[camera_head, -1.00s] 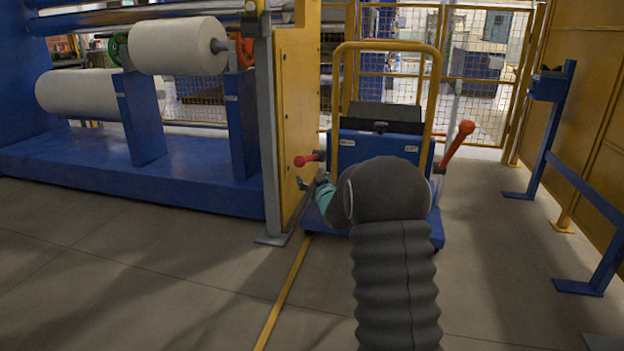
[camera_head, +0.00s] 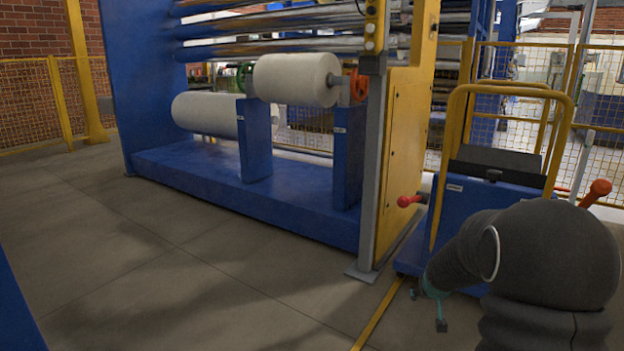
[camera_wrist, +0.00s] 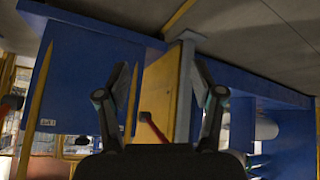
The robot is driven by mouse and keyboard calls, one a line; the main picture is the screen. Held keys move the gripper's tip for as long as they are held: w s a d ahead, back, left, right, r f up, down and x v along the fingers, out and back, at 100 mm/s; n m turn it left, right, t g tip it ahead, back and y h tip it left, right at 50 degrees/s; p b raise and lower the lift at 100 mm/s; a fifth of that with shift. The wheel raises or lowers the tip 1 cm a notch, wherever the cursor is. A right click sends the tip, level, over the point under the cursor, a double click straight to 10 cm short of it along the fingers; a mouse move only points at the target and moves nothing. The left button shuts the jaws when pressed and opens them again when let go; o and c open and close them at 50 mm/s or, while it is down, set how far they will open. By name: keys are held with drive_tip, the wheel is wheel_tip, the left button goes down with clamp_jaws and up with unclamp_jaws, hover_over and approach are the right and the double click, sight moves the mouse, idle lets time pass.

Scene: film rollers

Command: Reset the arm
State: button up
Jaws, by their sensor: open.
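My gripper (camera_head: 436,308) is at the end of my dark, sleeved arm at the lower right of the head view. It hangs in front of the blue cart, with nothing seen in it. In the wrist view my gripper (camera_wrist: 160,100) shows two fingers spread wide apart with an empty gap. Behind the gap are the yellow panel (camera_wrist: 152,95) and a red-tipped lever (camera_wrist: 152,124); the picture there is turned over, with the floor at the top.
The blue cart (camera_head: 470,205) with yellow handle frame stands right, near the machine's grey post (camera_head: 372,180). The blue roller stand (camera_head: 220,180) carries two white rolls, the upper one (camera_head: 295,80) and the lower one (camera_head: 205,114). Floor at the left (camera_head: 130,250) is clear.

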drive_tip(key=s+a+r+g+y+p, duration=0.15)
drive_tip(key=s+a+r, duration=0.3)
drive_tip(key=s, duration=0.55)
drive_tip(key=s+a+r+g+p, duration=0.2)
drive_tip(key=s+a+r, duration=0.25)
drive_tip(key=s, duration=0.55)
drive_tip(key=s+a+r+g+p, duration=0.1)
drive_tip(key=s+a+r+p, duration=0.15)
drive_tip(key=s+r, duration=0.55)
drive_tip(key=s+a+r+t+p, duration=0.2)
drive_tip(key=s+a+r, duration=0.2)
drive_tip(key=s+r, duration=0.2)
drive_tip(key=shift+s+r+n+t+y+p, duration=0.35)
drive_tip(key=shift+s+n+p, duration=0.05)
drive_tip(key=shift+s, duration=1)
